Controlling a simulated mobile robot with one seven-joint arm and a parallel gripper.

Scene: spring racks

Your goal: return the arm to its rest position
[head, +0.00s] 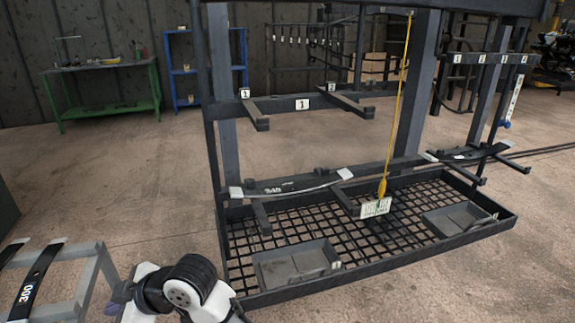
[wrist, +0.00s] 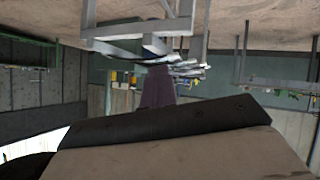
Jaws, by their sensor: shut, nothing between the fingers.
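Part of my own arm (head: 185,292), white with a black ribbed joint, shows at the bottom of the head view, folded low in front of the near rack. My gripper's fingertips do not show in either view. The wrist view is upside down, with the floor along its top. A large dark and beige shape (wrist: 170,150) fills its lower part, and I cannot tell what it is.
A dark rack (head: 285,105) with a leaf spring (head: 290,184) on its lower arms stands ahead. Its mesh base (head: 345,238) holds two trays. A grey stand (head: 95,268) with a black strip marked 300 is close at left. Open floor (head: 110,170) lies behind it, before a green table (head: 100,78).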

